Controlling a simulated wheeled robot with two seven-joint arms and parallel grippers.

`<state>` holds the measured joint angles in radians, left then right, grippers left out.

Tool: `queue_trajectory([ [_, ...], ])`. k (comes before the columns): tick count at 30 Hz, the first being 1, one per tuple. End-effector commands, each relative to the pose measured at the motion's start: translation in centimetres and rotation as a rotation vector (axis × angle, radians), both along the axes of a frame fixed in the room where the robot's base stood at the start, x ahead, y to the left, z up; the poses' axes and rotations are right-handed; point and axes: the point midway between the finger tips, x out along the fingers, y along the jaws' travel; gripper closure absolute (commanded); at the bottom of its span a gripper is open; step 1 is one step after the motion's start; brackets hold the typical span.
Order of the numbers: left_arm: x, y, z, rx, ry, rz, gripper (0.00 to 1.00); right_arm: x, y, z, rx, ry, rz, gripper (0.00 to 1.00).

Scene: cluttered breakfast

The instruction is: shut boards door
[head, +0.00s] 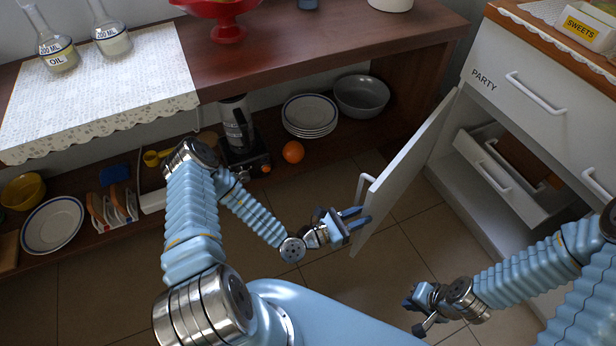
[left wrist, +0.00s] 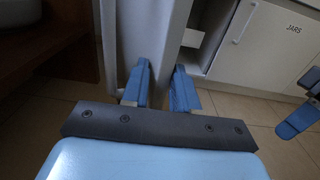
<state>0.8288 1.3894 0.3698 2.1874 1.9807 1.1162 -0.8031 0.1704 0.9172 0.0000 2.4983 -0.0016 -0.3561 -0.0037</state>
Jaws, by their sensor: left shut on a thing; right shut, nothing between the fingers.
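A white cabinet door (head: 405,170) stands swung open from the right-hand cabinet, with a bar handle (head: 362,186) on its left face. No boards label is readable on it. My left gripper (head: 357,219) is at the door's free edge, just below the handle. In the left wrist view its fingers (left wrist: 161,88) lie on either side of the edge of the door (left wrist: 150,35), shut on it. The handle (left wrist: 106,45) is left of the fingers there. My right gripper (head: 411,302) is shut and empty, low over the floor, right of the door.
The open cabinet (head: 460,185) holds a pulled-out inner drawer (head: 510,180). A drawer marked PARTY (head: 540,95) is above it. A low shelf at the back carries plates (head: 310,115), a grey bowl (head: 362,95) and an orange (head: 293,152). Tiled floor (head: 400,240) lies between.

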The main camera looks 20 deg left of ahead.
Motion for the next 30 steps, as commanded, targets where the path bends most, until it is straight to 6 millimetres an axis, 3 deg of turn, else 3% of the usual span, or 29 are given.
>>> queue_trajectory([
  [15, -0.8, -3.4, 0.1, 0.000, 0.000, -0.001, 0.85, 0.0, 0.0, 1.8, 0.000, 0.000, 0.000, 1.00],
  [30, -1.0, -4.0, 0.1, 0.000, 0.000, -0.001, 0.85, 0.0, 0.0, 2.0, 0.000, 0.000, 0.000, 1.00],
])
